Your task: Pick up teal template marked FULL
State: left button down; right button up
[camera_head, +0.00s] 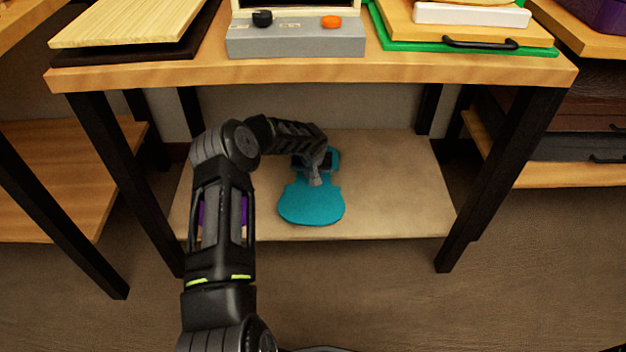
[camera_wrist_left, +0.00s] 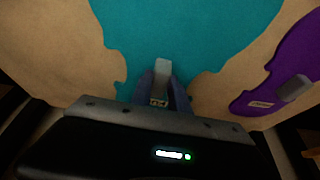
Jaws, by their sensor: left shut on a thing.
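The teal violin-shaped template (camera_head: 312,207) is flat on or just over the lower shelf; I cannot tell whether it touches. It fills the top middle of the left wrist view (camera_wrist_left: 190,30). My left gripper (camera_head: 316,180) reaches under the bench top from the left. In the left wrist view its fingers (camera_wrist_left: 162,92) are shut on a grey upright grip block (camera_wrist_left: 162,72) on the template. A small label beside the block is too small to read. My right gripper is not in view.
A purple template (camera_wrist_left: 285,70) with its own grey block lies to the right in the left wrist view. The lower shelf (camera_head: 400,190) is clear right of the teal template. The bench top (camera_head: 400,70) overhangs it, and dark legs (camera_head: 500,170) stand at its sides.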

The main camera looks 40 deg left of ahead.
pick_arm(q)
notch_tip(320, 180, up, 5)
jog(key=shift+r+p, duration=0.15)
jog(key=shift+p, duration=0.55)
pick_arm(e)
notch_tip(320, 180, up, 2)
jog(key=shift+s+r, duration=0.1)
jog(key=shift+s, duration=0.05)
